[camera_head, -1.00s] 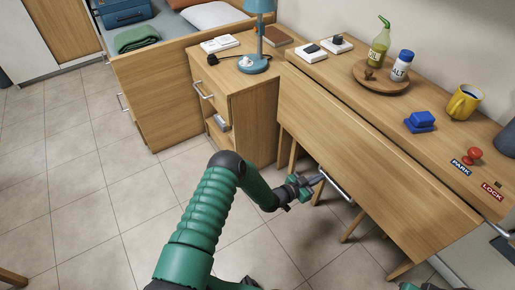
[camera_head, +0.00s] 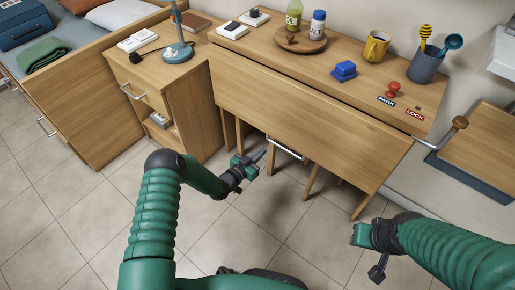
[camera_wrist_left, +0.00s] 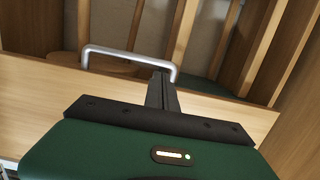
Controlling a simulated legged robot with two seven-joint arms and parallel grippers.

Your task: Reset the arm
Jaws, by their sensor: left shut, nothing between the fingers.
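My left gripper (camera_head: 261,154) is shut and empty. It sits beside the left end of the metal bar handle (camera_head: 288,149) at the lower edge of the hanging wooden leaf (camera_head: 300,115). In the left wrist view the dark closed fingers (camera_wrist_left: 162,90) overlap one end of the handle (camera_wrist_left: 130,55); I cannot tell whether they touch it. My right gripper (camera_head: 372,262) is at the lower right, well away from the leaf. Its fingers are too unclear to tell open from shut.
A drawer cabinet (camera_head: 190,95) stands to the left. Wooden legs (camera_head: 311,180) stand under the leaf. The tiled floor in front is open.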

